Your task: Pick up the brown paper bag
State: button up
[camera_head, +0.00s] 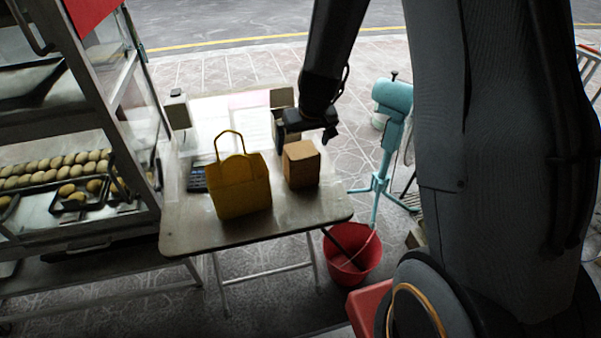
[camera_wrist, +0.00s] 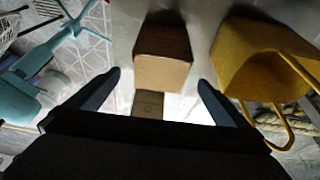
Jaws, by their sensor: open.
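A brown, box-shaped item (camera_head: 301,166), which looks like the brown paper bag, stands upright on the folding table (camera_head: 185,235), right of a yellow handled bag (camera_head: 239,188). In the wrist view the brown paper bag (camera_wrist: 163,68) lies ahead of my gripper, between the lines of its two fingers. My gripper (camera_head: 306,146) is open and empty, above and just behind the bag in the head view. Its spread fingers also show in the wrist view (camera_wrist: 159,80). They do not appear to touch the bag.
The yellow bag stands close beside the brown one. A smaller brown box (camera_wrist: 147,103) is nearer my gripper in the wrist view. A calculator (camera_head: 197,178) lies at the table's left. A teal stand (camera_head: 388,130) and red bucket (camera_head: 352,262) are right of the table; a food rack (camera_head: 75,205) is left.

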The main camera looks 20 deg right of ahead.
jog(key=shift+b+x, duration=0.35)
jog(key=shift+x, duration=0.85)
jog(key=c, duration=1.4)
jog(key=shift+r, duration=0.1)
